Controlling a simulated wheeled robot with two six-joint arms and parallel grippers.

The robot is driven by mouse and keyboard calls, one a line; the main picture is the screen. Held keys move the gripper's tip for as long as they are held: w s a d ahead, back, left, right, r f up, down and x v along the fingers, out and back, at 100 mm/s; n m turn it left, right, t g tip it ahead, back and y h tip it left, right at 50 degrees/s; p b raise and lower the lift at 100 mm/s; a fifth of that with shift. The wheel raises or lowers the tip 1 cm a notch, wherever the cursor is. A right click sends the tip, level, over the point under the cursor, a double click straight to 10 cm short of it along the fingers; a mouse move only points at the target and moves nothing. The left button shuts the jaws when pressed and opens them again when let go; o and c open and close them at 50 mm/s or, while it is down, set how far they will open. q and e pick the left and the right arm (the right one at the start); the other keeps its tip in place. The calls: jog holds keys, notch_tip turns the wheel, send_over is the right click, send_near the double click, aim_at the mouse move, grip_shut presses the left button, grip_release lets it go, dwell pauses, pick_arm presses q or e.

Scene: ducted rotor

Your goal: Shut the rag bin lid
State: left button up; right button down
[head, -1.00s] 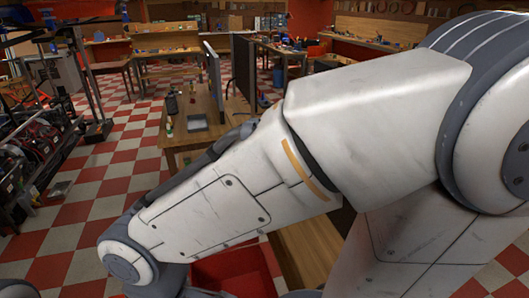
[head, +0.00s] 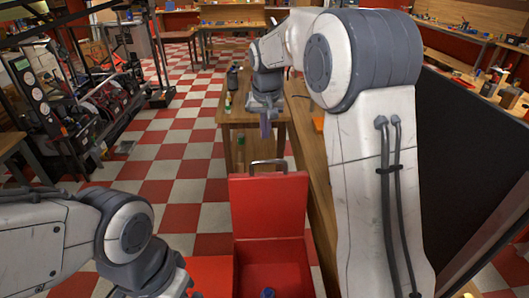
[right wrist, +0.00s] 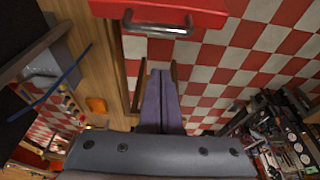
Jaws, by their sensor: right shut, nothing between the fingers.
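The red rag bin (head: 240,277) stands at the bottom middle of the head view. Its red lid (head: 268,205) is open and stands up, with a metal handle (head: 268,164) along its top edge. A bluish thing (head: 267,293) shows at the bottom of the bin's opening. My right gripper (head: 265,128) is shut and empty, beyond the lid and above its handle. In the right wrist view its purple fingers (right wrist: 160,82) are together, apart from the handle (right wrist: 157,28) and lid (right wrist: 170,10). My left gripper is out of view; only its arm shows at lower left.
A wooden table (head: 240,112) with small items stands beyond the lid, close to my right gripper. A wooden bench edge (head: 312,190) runs along the bin's right side. Dark machinery (head: 75,110) stands at left. Checkered floor left of the bin is clear.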

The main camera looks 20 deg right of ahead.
notch_tip(320, 180, down, 8)
jog(key=p, duration=0.5)
jog(key=shift+s, duration=0.4)
jog(key=shift+a, duration=0.1)
